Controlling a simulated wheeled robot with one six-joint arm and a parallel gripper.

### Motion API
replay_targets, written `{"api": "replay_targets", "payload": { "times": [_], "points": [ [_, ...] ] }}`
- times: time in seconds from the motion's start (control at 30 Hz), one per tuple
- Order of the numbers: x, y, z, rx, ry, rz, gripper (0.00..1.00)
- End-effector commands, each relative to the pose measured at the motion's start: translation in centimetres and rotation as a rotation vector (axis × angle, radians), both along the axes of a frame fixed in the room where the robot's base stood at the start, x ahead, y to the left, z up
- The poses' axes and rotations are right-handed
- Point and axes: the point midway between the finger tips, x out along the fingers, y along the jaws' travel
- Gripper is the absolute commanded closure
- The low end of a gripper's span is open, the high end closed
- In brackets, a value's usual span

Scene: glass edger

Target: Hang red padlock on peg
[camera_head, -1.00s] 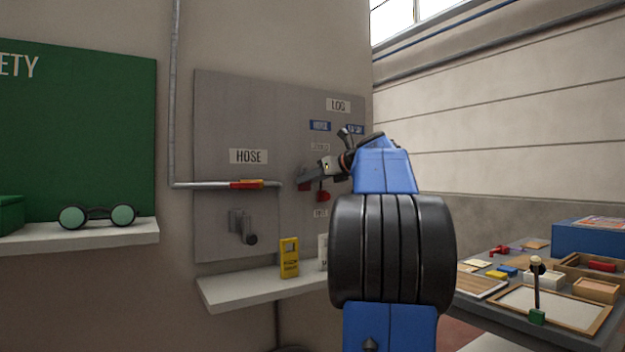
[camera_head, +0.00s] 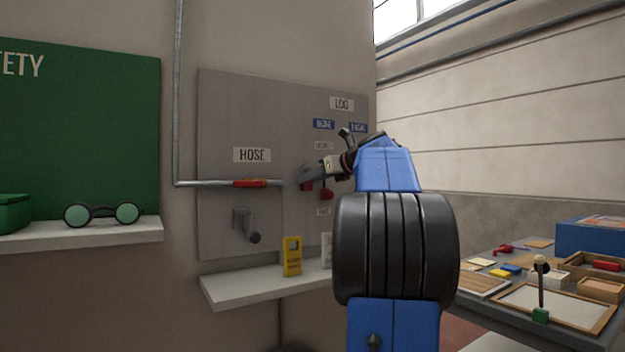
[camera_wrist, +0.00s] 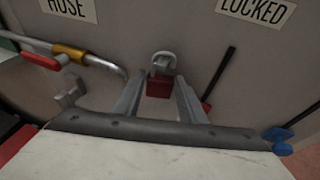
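The red padlock (camera_wrist: 158,87) with its grey shackle (camera_wrist: 163,59) shows upright between my fingertips in the wrist view, in front of the grey board. My gripper (camera_wrist: 161,80) has one finger on each side of it. Narrow gaps seem to show beside the padlock, so I cannot tell whether the fingers press on it. In the head view my gripper (camera_head: 310,176) is at the grey board (camera_head: 221,130), with red showing at its tips. The peg cannot be made out clearly; it may be behind the shackle.
A black bar with a red end (camera_wrist: 207,106) is right of my fingers. A pipe with a red-and-yellow valve (camera_head: 250,183) and a grey hook (camera_head: 243,224) are to the left. A cluttered table (camera_head: 470,307) stands right.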

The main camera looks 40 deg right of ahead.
Motion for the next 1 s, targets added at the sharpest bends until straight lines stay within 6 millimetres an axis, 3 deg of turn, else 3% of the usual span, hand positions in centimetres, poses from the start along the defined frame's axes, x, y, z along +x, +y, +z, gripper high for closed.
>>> {"api": "replay_targets", "payload": {
  "times": [0.47, 1.0],
  "points": [
    [-0.5, -0.4, 0.2, -0.002, -0.003, -0.009, 0.44],
    [-9.2, -0.3, 2.9, -0.003, -0.001, -0.005, 0.44]
  ]
}}
